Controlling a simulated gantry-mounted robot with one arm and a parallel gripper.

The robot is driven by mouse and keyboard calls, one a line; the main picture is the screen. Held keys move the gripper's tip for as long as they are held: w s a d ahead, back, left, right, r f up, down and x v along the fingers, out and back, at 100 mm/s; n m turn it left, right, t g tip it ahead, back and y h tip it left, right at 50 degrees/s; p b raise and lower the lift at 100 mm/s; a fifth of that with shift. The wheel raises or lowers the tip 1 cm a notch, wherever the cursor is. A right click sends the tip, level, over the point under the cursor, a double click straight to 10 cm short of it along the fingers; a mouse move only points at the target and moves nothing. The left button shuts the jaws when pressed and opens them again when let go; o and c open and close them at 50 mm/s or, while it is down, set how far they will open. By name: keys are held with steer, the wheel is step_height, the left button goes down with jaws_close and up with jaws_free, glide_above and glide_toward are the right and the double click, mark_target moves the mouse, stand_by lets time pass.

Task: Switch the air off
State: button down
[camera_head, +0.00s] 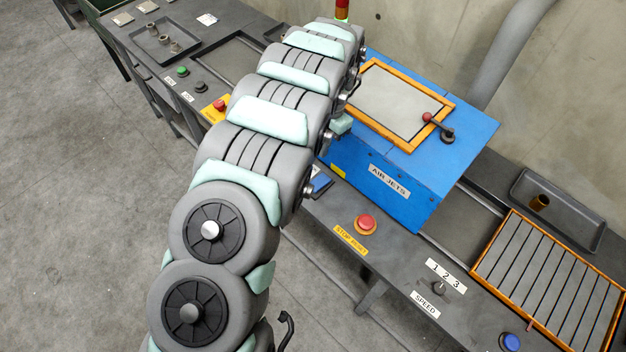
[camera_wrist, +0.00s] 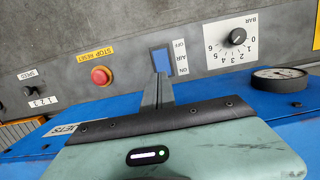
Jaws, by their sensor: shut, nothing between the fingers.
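The air switch (camera_wrist: 160,60) is a blue rocker on the grey panel in the wrist view, beside a white AIR label (camera_wrist: 181,58) marked ON and OFF. ON is at the end nearer my gripper, OFF at the far end. My gripper (camera_wrist: 158,78) is shut and empty, its narrow fingertips right at the switch's near, ON end. I cannot tell whether they touch it. In the head view a small blue piece (camera_head: 320,184), apparently the switch, shows beside my arm, which hides my gripper there. Which way the rocker is tipped is not clear.
A red stop button (camera_wrist: 101,76) and a speed knob (camera_head: 439,288) lie along the same panel. A pressure knob (camera_wrist: 238,37) and a round gauge (camera_wrist: 279,75) are on the switch's other side. The blue AIR JETS housing (camera_head: 390,185) rises behind the panel.

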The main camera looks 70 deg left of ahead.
mark_target(315, 185)
stand_by(0.3)
steer(key=f, duration=0.4)
steer(key=s+f, duration=0.1)
steer(key=f, duration=0.4)
steer(key=s+f, duration=0.1)
steer(key=f, duration=0.3)
steer(key=shift+d+f, duration=0.4)
steer(key=shift+r, duration=0.1)
